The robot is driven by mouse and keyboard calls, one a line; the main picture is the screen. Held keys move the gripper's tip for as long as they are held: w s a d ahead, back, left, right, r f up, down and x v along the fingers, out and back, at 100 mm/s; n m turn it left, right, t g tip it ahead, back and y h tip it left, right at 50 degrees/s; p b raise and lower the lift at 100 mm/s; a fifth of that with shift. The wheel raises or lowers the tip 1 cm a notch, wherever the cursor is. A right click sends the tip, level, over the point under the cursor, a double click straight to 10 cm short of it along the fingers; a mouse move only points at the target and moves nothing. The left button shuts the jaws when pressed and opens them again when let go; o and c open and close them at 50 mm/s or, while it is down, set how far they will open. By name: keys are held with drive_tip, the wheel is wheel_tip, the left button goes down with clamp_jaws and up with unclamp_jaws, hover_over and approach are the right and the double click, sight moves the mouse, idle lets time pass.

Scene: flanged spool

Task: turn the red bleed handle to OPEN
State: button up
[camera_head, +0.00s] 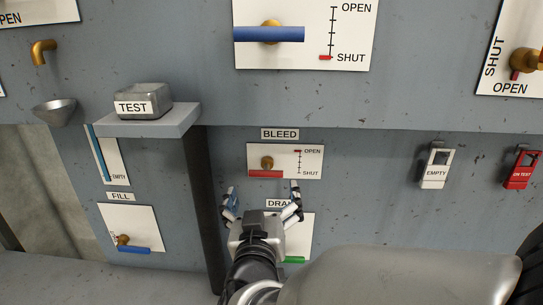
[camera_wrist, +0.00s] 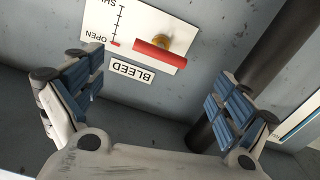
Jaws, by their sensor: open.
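The red bleed handle (camera_head: 265,174) lies about level across the lower left of its white plate, in front of a brass hub (camera_head: 267,162). The plate (camera_head: 313,163) has a scale with OPEN at the top and SHUT at the bottom; a red mark sits at the OPEN end. In the wrist view the red handle (camera_wrist: 160,53) appears upside down, beyond and between my fingers. My gripper (camera_head: 264,190) is open and empty just below the bleed plate in the head view, one finger on each side, apart from the handle.
The drain plate with its green handle (camera_head: 294,260) is partly hidden behind my gripper. A shelf (camera_head: 150,122) with a TEST block juts out at left above a dark post (camera_head: 203,210). A blue handle (camera_head: 270,34) is above. EMPTY (camera_head: 434,172) and red (camera_head: 521,172) tags hang at right.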

drive_tip(key=s, duration=0.4)
drive_tip(key=s+d+f+g, duration=0.3)
drive_tip(key=s+d+g, duration=0.1)
drive_tip(key=s, duration=0.3)
drive_tip(key=s+d+f+m+g, duration=0.1)
drive_tip(key=s+d+f+g, duration=0.1)
drive_tip(key=s+d+g, duration=0.3)
drive_tip(key=s+d+f+g, duration=0.3)
drive_tip(key=s+d+g, duration=0.1)
drive_tip(key=s+d, duration=0.3)
drive_tip(key=shift+s+d+f+m+y, duration=0.3)
drive_tip(key=shift+s+d+f, duration=0.1)
drive_tip(key=shift+s, duration=0.8)
